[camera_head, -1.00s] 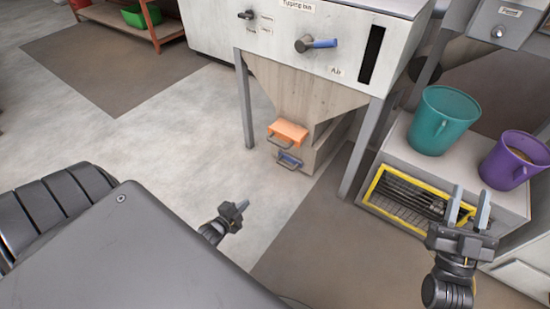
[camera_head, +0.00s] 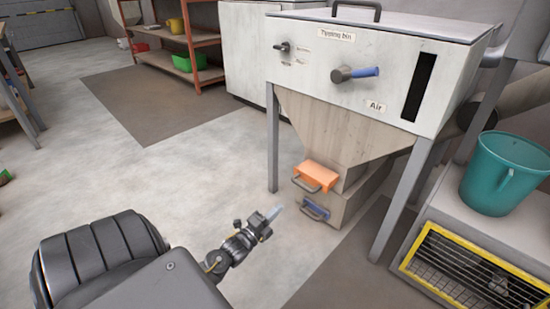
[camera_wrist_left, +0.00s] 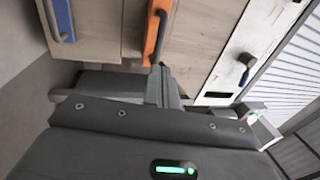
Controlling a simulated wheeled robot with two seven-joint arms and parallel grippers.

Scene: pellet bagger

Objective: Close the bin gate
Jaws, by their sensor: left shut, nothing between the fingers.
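The tipping bin (camera_head: 345,125) stands on legs, with a tapered hopper below its white front panel. An orange gate plate (camera_head: 318,176) with a grey pull handle juts out at the hopper's foot. Below it is a box with a blue-marked handle (camera_head: 316,210). My left gripper (camera_head: 275,212) is shut and empty, left of and in front of these handles. In the left wrist view the shut fingers (camera_wrist_left: 165,88) point toward the orange gate (camera_wrist_left: 153,28); whether they touch its handle I cannot tell. My right gripper is out of view.
A blue-handled air lever (camera_head: 358,73) is on the bin's panel. Bin legs flank the hopper. At right, a teal bucket (camera_head: 505,172) stands on a unit with a yellow-framed grille (camera_head: 425,250). A red shelf (camera_head: 190,45) stands behind.

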